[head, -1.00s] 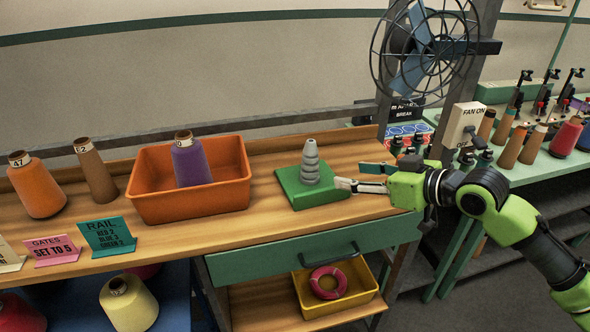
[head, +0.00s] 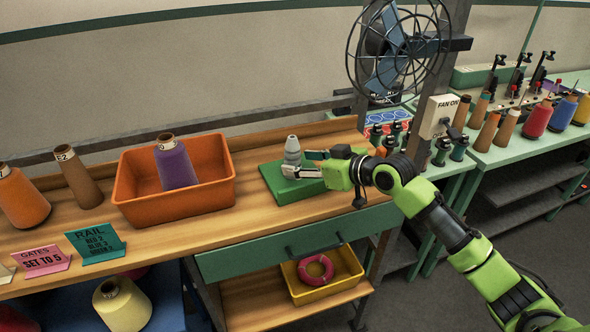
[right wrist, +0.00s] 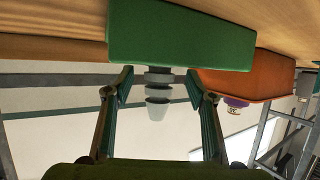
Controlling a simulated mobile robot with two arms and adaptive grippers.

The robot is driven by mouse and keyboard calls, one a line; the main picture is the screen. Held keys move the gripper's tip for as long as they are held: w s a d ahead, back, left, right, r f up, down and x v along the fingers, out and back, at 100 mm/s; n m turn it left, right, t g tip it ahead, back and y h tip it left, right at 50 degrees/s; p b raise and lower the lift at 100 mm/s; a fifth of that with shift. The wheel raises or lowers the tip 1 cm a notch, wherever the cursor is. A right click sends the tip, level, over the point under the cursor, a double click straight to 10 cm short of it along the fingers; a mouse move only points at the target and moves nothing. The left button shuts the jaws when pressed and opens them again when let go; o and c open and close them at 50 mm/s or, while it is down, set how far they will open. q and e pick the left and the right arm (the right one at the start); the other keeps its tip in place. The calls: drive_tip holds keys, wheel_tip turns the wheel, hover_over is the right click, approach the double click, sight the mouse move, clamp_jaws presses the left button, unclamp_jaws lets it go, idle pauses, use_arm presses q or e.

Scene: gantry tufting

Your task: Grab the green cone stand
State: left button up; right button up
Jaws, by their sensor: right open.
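The green cone stand has a flat green base (head: 279,192) and a grey stepped cone (head: 292,150). It sits upright on the wooden bench, right of the orange bin. My right gripper (head: 304,164) is open, with its fingers at the cone, above the base. In the right wrist view, which is upside down, the green base (right wrist: 180,37) fills the top and the grey cone (right wrist: 158,90) hangs between the two open fingers (right wrist: 160,88). I cannot tell whether a finger touches the cone. My left gripper is not in view.
An orange bin (head: 222,190) with a purple yarn cone (head: 175,165) stands left of the stand. Sign cards (head: 95,243) line the bench front. A caged fan (head: 395,45) and fan switch box (head: 438,116) are behind my right arm. Bare bench lies between bin and stand.

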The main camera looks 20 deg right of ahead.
sight(298, 161)
drive_tip(key=x, duration=0.3)
drive_tip(key=shift+w+p, duration=0.15)
drive_tip(key=shift+p, duration=0.15)
drive_tip(key=c, duration=1.3)
drive_tip(key=shift+r, duration=0.1)
